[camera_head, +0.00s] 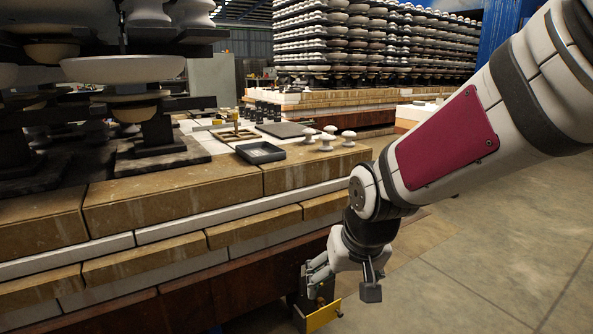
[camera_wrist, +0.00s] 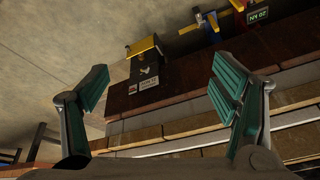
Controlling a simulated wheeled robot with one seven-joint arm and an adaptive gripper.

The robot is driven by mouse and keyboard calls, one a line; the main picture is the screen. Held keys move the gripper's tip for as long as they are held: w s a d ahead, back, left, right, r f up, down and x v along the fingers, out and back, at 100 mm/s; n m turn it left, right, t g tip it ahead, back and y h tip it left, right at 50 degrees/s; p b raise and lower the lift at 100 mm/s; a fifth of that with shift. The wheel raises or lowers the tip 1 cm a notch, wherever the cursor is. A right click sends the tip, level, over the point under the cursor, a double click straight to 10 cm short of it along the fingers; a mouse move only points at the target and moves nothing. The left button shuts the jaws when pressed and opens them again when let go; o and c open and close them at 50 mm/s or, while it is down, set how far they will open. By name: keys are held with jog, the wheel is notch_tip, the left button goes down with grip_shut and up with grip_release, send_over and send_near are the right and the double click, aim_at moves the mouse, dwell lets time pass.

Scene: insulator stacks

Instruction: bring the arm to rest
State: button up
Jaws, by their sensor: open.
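My arm (camera_head: 445,140) reaches in from the upper right of the head view and bends down beside the front edge of the brick-topped platform (camera_head: 170,205). My gripper hangs low past that edge in the head view, partly hidden by my wrist. In the wrist view my gripper (camera_wrist: 165,95) shows two green-padded fingers spread wide apart. Nothing is between the fingers. The layered side of the platform (camera_wrist: 170,132) lies beyond them in the wrist view.
A dark tray (camera_head: 260,152) and several small white insulators (camera_head: 326,139) stand on the platform. Large insulator stacks (camera_head: 150,110) rise at left. A dark box with a yellow plate (camera_head: 323,316) is low by my gripper. Open floor (camera_head: 480,265) lies at right.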

jog(key=s+d+r+g, duration=0.15)
jog(key=s+d, duration=0.25)
jog(key=s, duration=0.6)
jog(key=s+d+r+m+g+h, duration=0.1)
jog(key=s+d+r, duration=0.15)
jog(key=s, duration=0.65)
jog(key=s+d+r+g, duration=0.15)
jog(key=s+d, duration=0.35)
jog(key=s, duration=0.5)
notch_tip(320, 180, up, 39)
jog(key=t+p, duration=0.4)
jog(key=p, duration=3.3)
jog(key=shift+s+a, duration=0.15)
jog(key=shift+s, duration=0.05)
